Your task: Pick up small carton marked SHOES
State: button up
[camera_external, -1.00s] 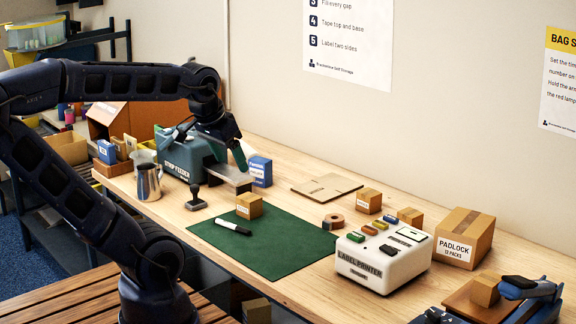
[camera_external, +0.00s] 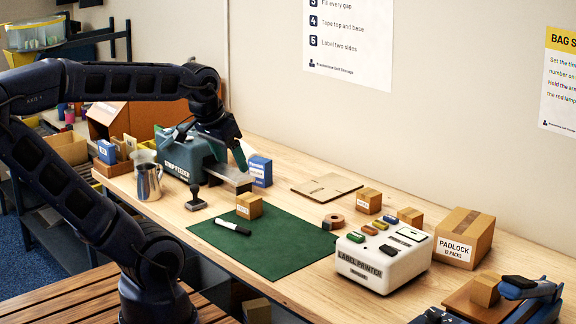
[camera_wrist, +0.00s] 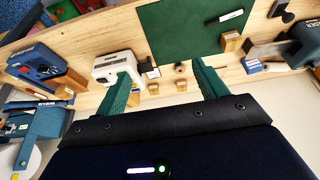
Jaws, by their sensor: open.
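Several small cartons stand on the bench, and their labels are too small to read, so I cannot tell which says SHOES. One labelled carton (camera_external: 249,207) stands at the back left corner of the green mat; it seems to show in the wrist view (camera_wrist: 232,43). Another labelled carton (camera_external: 369,201) stands behind the label printer, with a further small carton (camera_external: 410,217) to its right. My gripper (camera_external: 212,148) is open and empty, up near the strip feeder, left of these cartons. Its two green fingers show apart in the wrist view (camera_wrist: 160,72).
The strip feeder (camera_external: 183,155), a blue box (camera_external: 260,171), a stamp (camera_external: 195,199) and a metal jug (camera_external: 149,183) crowd the left. A marker (camera_external: 233,227) lies on the mat (camera_external: 270,253). The label printer (camera_external: 383,262) and PADLOCK carton (camera_external: 464,238) stand right.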

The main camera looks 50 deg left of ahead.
jog(key=shift+o, duration=0.4)
jog(key=shift+w, duration=0.1)
jog(key=w+r+n+g+h, duration=0.15)
jog(key=w+r+n, duration=0.25)
jog(key=w, duration=1)
jog(key=n+g+h, duration=0.3)
jog(key=n, duration=1)
send_over(369, 192)
jog(key=s+a, duration=0.1)
jog(key=a, duration=0.2)
notch_tip(369, 192, down, 24)
jog(key=shift+d+r, duration=0.1)
jog(key=shift+r, duration=0.05)
jog(key=shift+w+f, duration=0.35)
jog(key=shift+f, duration=0.25)
jog(key=x, duration=0.5)
jog(key=shift+f, duration=0.15)
jog(key=shift+x, duration=2.65)
jog(key=shift+w, duration=0.15)
jog(key=c, duration=1)
